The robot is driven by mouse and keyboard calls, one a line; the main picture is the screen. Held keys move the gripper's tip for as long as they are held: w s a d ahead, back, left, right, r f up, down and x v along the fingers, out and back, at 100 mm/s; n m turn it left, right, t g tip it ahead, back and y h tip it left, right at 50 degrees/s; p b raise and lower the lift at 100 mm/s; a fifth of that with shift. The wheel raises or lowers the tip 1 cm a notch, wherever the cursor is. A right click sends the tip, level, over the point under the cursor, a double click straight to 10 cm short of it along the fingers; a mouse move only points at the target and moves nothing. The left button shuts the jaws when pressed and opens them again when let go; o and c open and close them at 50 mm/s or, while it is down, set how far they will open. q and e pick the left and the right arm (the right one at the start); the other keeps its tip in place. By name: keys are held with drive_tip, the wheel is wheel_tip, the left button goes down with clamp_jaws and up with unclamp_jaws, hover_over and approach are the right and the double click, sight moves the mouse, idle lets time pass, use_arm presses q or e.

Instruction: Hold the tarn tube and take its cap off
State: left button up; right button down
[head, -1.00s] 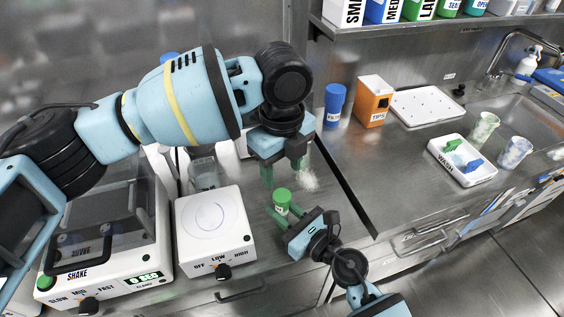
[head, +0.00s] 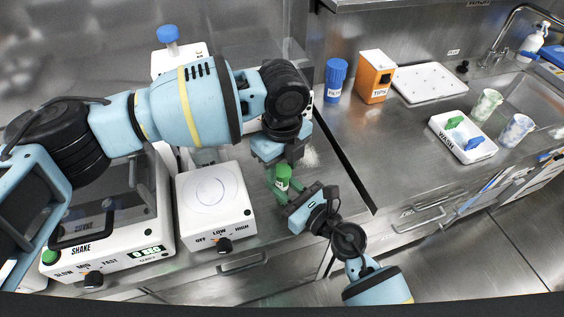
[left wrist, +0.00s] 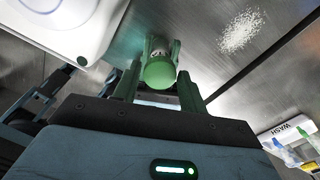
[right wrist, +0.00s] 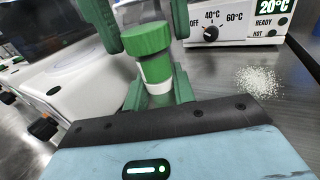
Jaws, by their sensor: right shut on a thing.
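The tarn tube is small, with a green cap (head: 283,170) and a white label (head: 282,184); I cannot read its name. My right gripper (head: 284,192) is shut on the tube's body and holds it upright above the counter; the body also shows between its green fingers in the right wrist view (right wrist: 157,76). My left gripper (head: 283,173) is over the tube, pointing down. Its green fingers stand open on both sides of the cap, which shows between them in the left wrist view (left wrist: 160,72) and the right wrist view (right wrist: 147,40).
A hot plate (head: 215,205) and a shaker (head: 110,230) stand left of the tube. White grains (head: 311,158) lie on the counter nearby. A blue-capped container (head: 336,80), an orange tips box (head: 376,78) and a wash tray (head: 480,152) stand to the right.

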use_arm(q)
drive_tip(key=c, duration=0.7)
drive_tip(key=n, duration=1.3)
drive_tip(key=o, duration=1)
drive_tip(key=shift+o, duration=0.2)
drive_tip(key=shift+r, duration=0.1)
